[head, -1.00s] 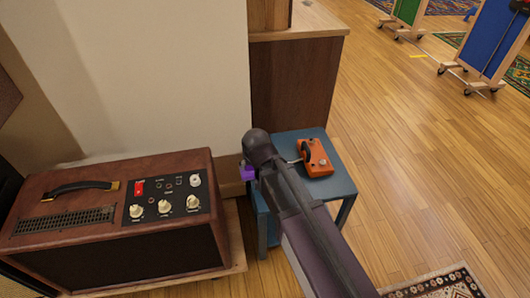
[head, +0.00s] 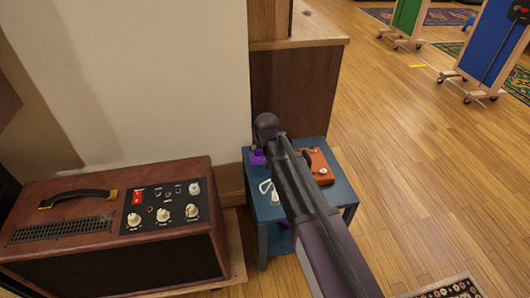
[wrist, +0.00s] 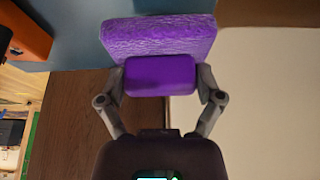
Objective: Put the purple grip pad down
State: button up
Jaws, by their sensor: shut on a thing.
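The purple grip pad (wrist: 160,36) is in the wrist view, a textured slab with a smaller smooth block on its near side. My gripper (wrist: 160,76) is shut on that block, one finger at each side. In the head view the pad (head: 257,157) shows as a small purple patch at the far left corner of the blue side table (head: 342,187). My arm hides much of the table, and the fingers are mostly hidden there. I cannot tell whether the pad touches the tabletop.
An orange pedal (head: 319,167) sits on the table right of my arm. A small pale looped item (head: 266,187) lies at the table's left. Another purple patch (head: 285,222) shows lower down, under the tabletop. A brown amplifier (head: 100,235) stands left; a wooden cabinet (head: 295,95) stands behind.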

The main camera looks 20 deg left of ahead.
jog(key=w, duration=0.4)
jog(key=shift+a+f, duration=0.15)
jog(key=shift+a, duration=0.1)
jog(key=shift+f, duration=0.1)
jog(key=shift+f+b, duration=1.7)
jog(key=shift+b, duration=0.2)
jog(key=shift+f, duration=0.2)
jog(key=o, duration=0.7)
jog(key=shift+r, duration=0.1)
jog(key=shift+o, duration=0.2)
jog(key=p+v, duration=1.1)
jog(key=v, duration=0.1)
jog(key=shift+d+r, duration=0.1)
jog(key=shift+r, duration=0.05)
jog(key=shift+d, duration=0.15)
